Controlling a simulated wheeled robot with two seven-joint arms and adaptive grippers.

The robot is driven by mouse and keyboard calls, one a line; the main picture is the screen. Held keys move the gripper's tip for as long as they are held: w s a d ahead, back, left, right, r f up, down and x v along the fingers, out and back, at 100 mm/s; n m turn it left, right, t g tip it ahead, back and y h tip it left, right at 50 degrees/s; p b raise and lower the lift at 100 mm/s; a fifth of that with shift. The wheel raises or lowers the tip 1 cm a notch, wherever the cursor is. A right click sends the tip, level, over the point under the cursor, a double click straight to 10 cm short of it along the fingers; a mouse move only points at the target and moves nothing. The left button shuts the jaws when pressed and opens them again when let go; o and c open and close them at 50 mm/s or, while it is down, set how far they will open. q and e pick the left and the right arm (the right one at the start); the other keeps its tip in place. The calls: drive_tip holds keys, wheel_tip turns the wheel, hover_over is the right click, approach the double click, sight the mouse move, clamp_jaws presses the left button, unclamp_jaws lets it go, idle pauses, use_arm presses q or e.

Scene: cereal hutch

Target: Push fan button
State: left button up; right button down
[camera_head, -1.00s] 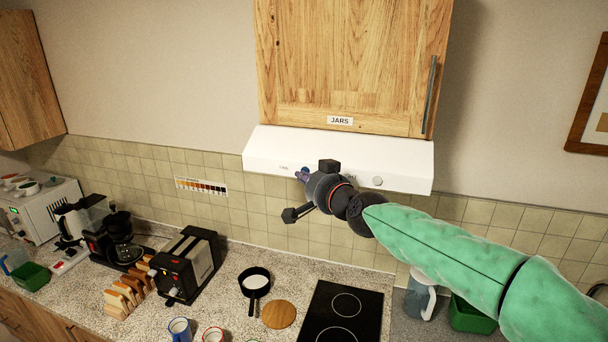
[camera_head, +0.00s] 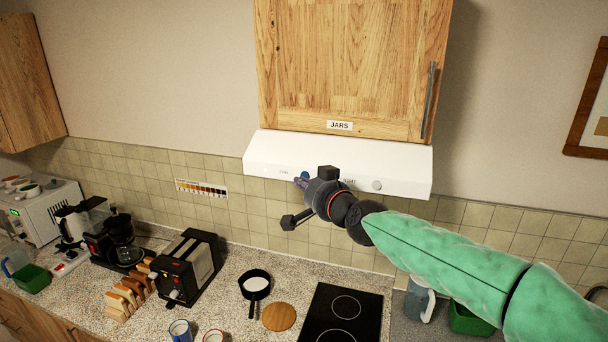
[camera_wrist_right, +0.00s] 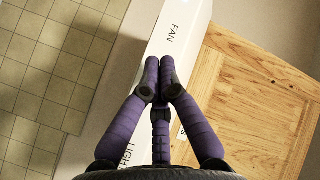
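The white range hood (camera_head: 262,158) hangs under the wooden cabinet. Its front carries a FAN label (camera_head: 284,172), a partly covered LIGHT label and a pale round knob (camera_head: 377,186) on the right. A small blue round spot (camera_head: 305,176), seemingly the fan button, shows right of the FAN label, at my fingertips. My right gripper (camera_head: 300,182) is at the hood front. In the right wrist view its purple fingers (camera_wrist_right: 160,75) are together, empty, with tips just below the FAN label (camera_wrist_right: 173,33). They hide the button there; contact cannot be told. My left gripper is out of view.
The wooden JARS cabinet (camera_head: 345,65) is directly above the hood. Below are a black hob (camera_head: 340,315), a small pan (camera_head: 255,285), a round wooden board (camera_head: 279,317) and a toaster (camera_head: 187,267). The tiled wall is close behind.

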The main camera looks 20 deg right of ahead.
drive_tip(key=s+a+p, duration=0.3)
drive_tip(key=s+p, duration=0.2)
drive_tip(key=shift+a, duration=0.2)
idle(0.5)
drive_tip(key=shift+w, duration=0.1)
